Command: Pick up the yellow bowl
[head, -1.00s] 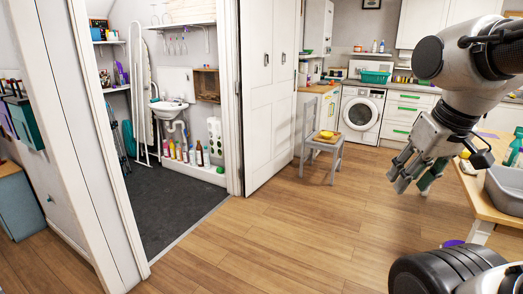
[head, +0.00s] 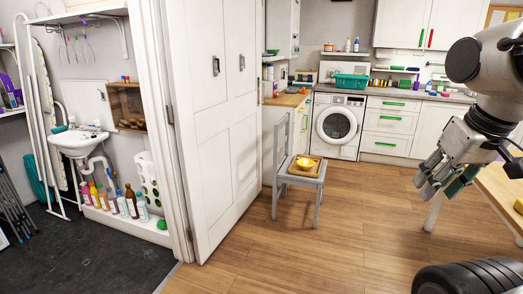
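The yellow bowl (head: 304,163) sits on a brown wooden board or tray (head: 316,171) on the seat of a grey chair (head: 292,182). The chair stands on the wood floor in front of the washing machine, near the white folding door. Something small seems to lie in the bowl, but it is too small to tell. My gripper (head: 440,183) hangs in the air at the right of the head view, well apart from the bowl. Its fingers are spread and nothing shows between them.
A white door (head: 215,120) stands left of the chair. A wooden table (head: 497,195) is at the right, beneath my arm. A washing machine (head: 338,125) and drawers (head: 390,125) line the back. The wood floor (head: 330,235) before the chair is clear.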

